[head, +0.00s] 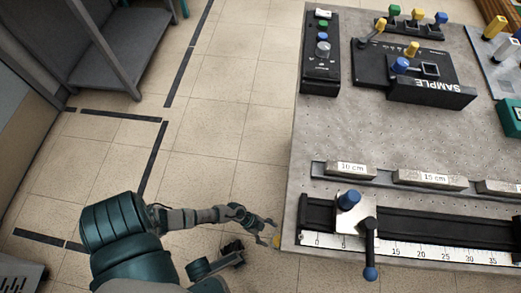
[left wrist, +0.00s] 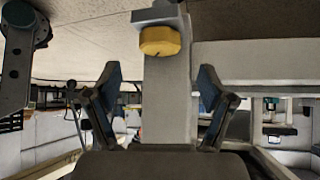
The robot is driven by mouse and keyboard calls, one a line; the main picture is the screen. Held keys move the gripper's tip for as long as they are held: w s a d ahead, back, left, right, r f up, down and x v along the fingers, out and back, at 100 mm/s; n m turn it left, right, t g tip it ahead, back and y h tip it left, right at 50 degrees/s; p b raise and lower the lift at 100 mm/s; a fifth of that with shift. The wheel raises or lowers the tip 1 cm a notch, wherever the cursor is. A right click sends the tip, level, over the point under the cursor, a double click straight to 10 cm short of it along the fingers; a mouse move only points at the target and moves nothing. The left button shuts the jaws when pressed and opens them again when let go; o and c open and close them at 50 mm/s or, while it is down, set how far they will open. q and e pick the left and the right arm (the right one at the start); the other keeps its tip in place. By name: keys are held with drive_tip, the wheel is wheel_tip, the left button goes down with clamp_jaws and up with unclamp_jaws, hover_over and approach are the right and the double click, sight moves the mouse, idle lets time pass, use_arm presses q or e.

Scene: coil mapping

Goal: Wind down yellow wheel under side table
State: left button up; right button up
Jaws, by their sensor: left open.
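The yellow wheel (left wrist: 160,41) is a faceted knob in the left wrist view, on a pale grey post at upper middle. In the head view only a small yellow bit (head: 276,241) shows at the left edge of the side table (head: 300,160); the tabletop may hide the rest. My left gripper (head: 264,232) is low beside that edge. In the left wrist view the left gripper (left wrist: 158,78) has its fingers spread on either side of the post, with the wheel beyond the tips. Nothing is between its fingers in grip. My right gripper is not in view.
The tabletop carries a black slide rail with a blue-knobbed handle (head: 348,200), labelled metal blocks (head: 430,180), a control box (head: 321,50) and a black SAMPLE fixture (head: 430,85). A grey shelf (head: 120,50) stands at upper left. Tiled floor between is clear.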

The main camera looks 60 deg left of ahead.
use_arm(q)
drive_tip(key=v, duration=0.6)
drive_tip(key=shift+f, duration=0.1)
